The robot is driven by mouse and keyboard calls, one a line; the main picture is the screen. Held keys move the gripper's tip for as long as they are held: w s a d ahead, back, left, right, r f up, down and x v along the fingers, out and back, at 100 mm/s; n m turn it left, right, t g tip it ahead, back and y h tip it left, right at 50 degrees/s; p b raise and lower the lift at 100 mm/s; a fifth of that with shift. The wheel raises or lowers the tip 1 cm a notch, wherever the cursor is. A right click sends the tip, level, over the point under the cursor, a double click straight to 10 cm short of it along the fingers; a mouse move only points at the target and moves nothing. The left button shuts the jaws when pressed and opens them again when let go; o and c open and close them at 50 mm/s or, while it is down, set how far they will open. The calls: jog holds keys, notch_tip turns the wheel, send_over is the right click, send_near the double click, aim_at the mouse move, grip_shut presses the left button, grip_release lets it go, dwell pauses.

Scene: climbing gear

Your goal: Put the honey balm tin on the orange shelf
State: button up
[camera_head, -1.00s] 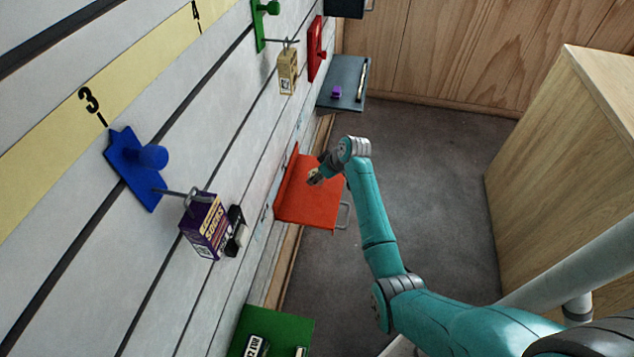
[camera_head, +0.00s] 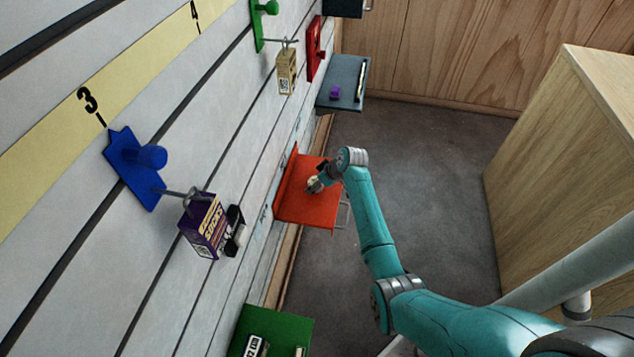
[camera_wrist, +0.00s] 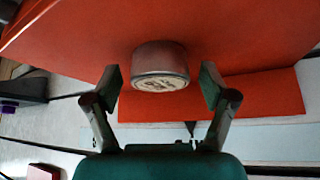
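The honey balm tin (camera_wrist: 160,66) is a small round tin with a pale printed lid. It rests on the orange shelf (camera_wrist: 75,40), apart from its edges. In the head view the tin (camera_head: 313,184) shows small and pale on the shelf (camera_head: 311,212). My gripper (camera_wrist: 161,80) is open, with one finger on each side of the tin and a visible gap to both. In the head view my gripper (camera_head: 323,178) is just to the right of the tin, over the shelf, and its fingers are too small to make out.
A dark shelf (camera_head: 350,72) with a purple item is above. A green shelf (camera_head: 290,327) is at the bottom. A purple socks box (camera_head: 203,225) hangs from a blue-plate hook on the wall. A wooden cabinet (camera_head: 570,150) stands right, with open floor between.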

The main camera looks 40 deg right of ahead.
jog(key=v, duration=1.2)
jog(key=shift+m+t+h, duration=0.6)
jog(key=shift+m+h, duration=0.1)
jog(key=shift+m, duration=0.1)
jog(key=s+a+f, duration=0.2)
jog(key=a+f, duration=0.1)
jog(key=s+a+f, duration=0.2)
jog(key=a, duration=0.2)
jog(key=s+a+f, duration=0.3)
jog(key=shift+s+a+f, duration=0.1)
jog(key=shift+a+f, duration=0.15)
jog(key=shift+f, duration=0.05)
jog(key=s+a+r+m+t+h, duration=0.1)
jog(key=s+a+t, duration=0.1)
jog(key=s+a, duration=0.6)
jog(key=s+a+m+t+h, duration=0.1)
jog(key=s+a, duration=0.3)
jog(key=s, duration=0.8)
jog(key=s+a+r+t+y, duration=0.1)
jog(key=s+a+r+t, duration=0.1)
jog(key=s+r, duration=0.6)
jog(key=s+a+r+t, duration=0.2)
jog(key=s+a+r, duration=0.1)
jog(key=s+r, duration=0.5)
notch_tip(320, 180, up, 3)
jog(key=shift+s+a+r+n+y, duration=0.2)
jog(key=shift+s+a+n+y, duration=0.1)
jog(key=shift+a+n+y, duration=0.1)
